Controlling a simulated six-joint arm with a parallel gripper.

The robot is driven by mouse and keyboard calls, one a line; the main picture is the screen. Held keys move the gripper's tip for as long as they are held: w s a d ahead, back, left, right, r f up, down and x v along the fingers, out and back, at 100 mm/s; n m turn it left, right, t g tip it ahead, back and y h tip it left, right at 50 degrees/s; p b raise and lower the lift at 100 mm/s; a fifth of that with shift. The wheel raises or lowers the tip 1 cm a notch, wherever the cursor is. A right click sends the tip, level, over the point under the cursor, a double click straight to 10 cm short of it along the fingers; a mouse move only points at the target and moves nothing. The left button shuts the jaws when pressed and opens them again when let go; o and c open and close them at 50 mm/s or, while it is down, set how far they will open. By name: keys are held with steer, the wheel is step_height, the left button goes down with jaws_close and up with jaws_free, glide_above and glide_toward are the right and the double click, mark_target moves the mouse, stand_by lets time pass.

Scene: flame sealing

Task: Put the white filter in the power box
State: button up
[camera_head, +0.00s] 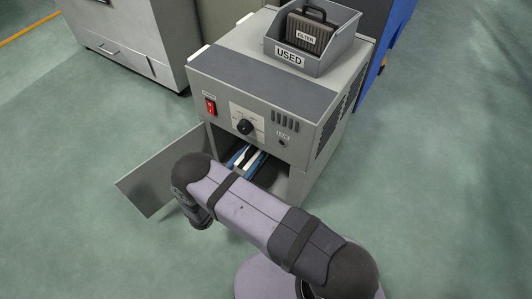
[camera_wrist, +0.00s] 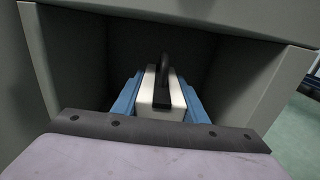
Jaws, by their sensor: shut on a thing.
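The white filter (camera_wrist: 174,97) with its black handle stands inside the open lower compartment of the grey power box (camera_head: 297,128). Blue pieces lie close along both its sides in the wrist view. My gripper (camera_wrist: 160,98) reaches into the opening and is shut on the filter; its dark front edge hides the filter's near lower end. In the head view only a little white and blue shows in the opening, and my arm covers the rest.
The box's door (camera_head: 155,180) hangs open to the left. Compartment walls stand close on both sides. On top, a grey bin (camera_head: 283,64) marked USED holds a dark filter (camera_head: 309,33) with a handle. A grey cabinet (camera_head: 135,40) stands behind left. The right floor is clear.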

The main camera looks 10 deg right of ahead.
steer(key=w+d+f+b, duration=0.3)
steer(key=w+d+b, duration=0.2)
steer(key=w, duration=0.1)
steer(key=shift+d, duration=0.4)
steer(key=shift+s+f, duration=0.1)
steer(key=shift+f, duration=0.1)
step_height(320, 180, down, 4)
steer(key=b, duration=0.3)
steer(key=shift+r, duration=0.2)
steer(key=shift+d+f+b, duration=0.1)
steer(key=shift+b, duration=0.35)
